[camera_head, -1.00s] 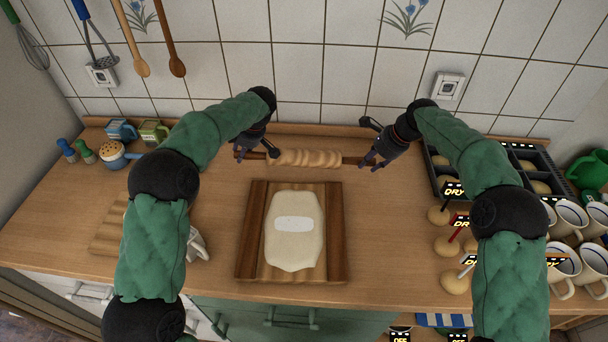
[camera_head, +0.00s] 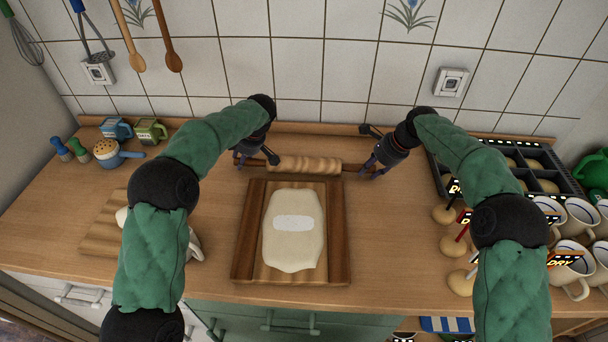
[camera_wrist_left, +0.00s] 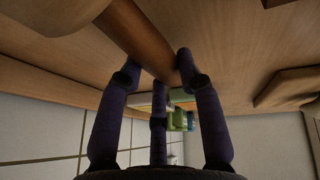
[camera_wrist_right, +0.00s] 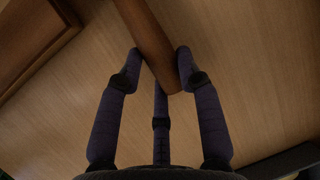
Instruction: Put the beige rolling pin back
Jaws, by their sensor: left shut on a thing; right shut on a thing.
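The beige rolling pin (camera_head: 303,165) has a pale ridged barrel and darker brown handles. It lies level behind the board, near the back wall. My left gripper (camera_head: 246,162) is shut on its left handle, and that handle shows between the fingers in the left wrist view (camera_wrist_left: 150,45). My right gripper (camera_head: 371,168) is shut on its right handle, which also shows between the fingers in the right wrist view (camera_wrist_right: 152,45). I cannot tell whether the pin touches the counter.
A wooden board (camera_head: 334,262) with flat dough (camera_head: 292,232) lies in front of the pin. At the right are a dark tray (camera_head: 510,150), mugs (camera_head: 578,212) and several round knobs. Small jars (camera_head: 150,130) stand at the left. The tiled wall is close behind.

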